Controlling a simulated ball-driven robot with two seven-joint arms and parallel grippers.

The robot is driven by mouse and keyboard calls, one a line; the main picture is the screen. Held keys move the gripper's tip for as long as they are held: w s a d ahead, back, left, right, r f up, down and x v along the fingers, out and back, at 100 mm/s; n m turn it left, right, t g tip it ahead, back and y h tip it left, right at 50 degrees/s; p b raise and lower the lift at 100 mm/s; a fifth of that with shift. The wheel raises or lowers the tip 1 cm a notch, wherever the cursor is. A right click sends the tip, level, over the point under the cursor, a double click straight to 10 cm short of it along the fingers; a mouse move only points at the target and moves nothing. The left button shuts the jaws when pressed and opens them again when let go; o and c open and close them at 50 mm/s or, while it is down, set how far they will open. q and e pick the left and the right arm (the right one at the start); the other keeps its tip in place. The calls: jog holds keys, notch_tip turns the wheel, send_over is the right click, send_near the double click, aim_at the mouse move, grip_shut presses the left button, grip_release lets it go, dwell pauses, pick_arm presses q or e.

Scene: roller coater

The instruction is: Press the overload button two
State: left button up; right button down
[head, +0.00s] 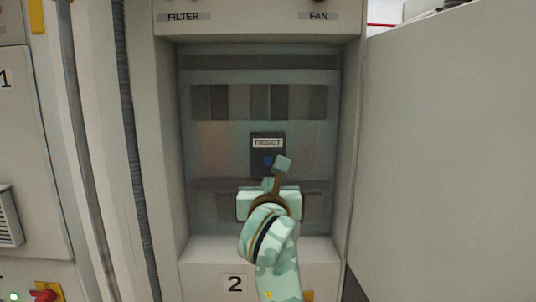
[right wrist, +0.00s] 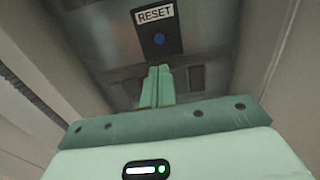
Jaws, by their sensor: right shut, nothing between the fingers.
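The overload button (head: 267,161) is a small round blue button on a dark plate under a white RESET label, inside the recessed cabinet marked 2. It also shows in the right wrist view (right wrist: 159,39), with the label above it. My right gripper (head: 282,164) is shut and empty. In the head view its fingertips appear just right of the button, near its height. In the right wrist view its fingers (right wrist: 157,72) point toward the plate, with the tips below the button and a visible gap between. Contact is not seen. My left gripper is out of view.
The recess (head: 187,140) has side walls close around my right arm. A large pale panel (head: 450,160) stands at the right. A red knob (head: 46,293) is at lower left.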

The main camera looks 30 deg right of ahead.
jog(key=shift+w, duration=0.1)
jog(key=p, duration=0.5)
send_near(267, 162)
jog(key=x, duration=0.5)
jog(key=shift+w+d+r, duration=0.1)
jog(key=shift+d+r, duration=0.1)
jog(key=shift+d, duration=0.05)
jog(key=shift+x, duration=0.75)
jog(key=shift+w+f, duration=0.1)
jog(key=shift+f, duration=0.1)
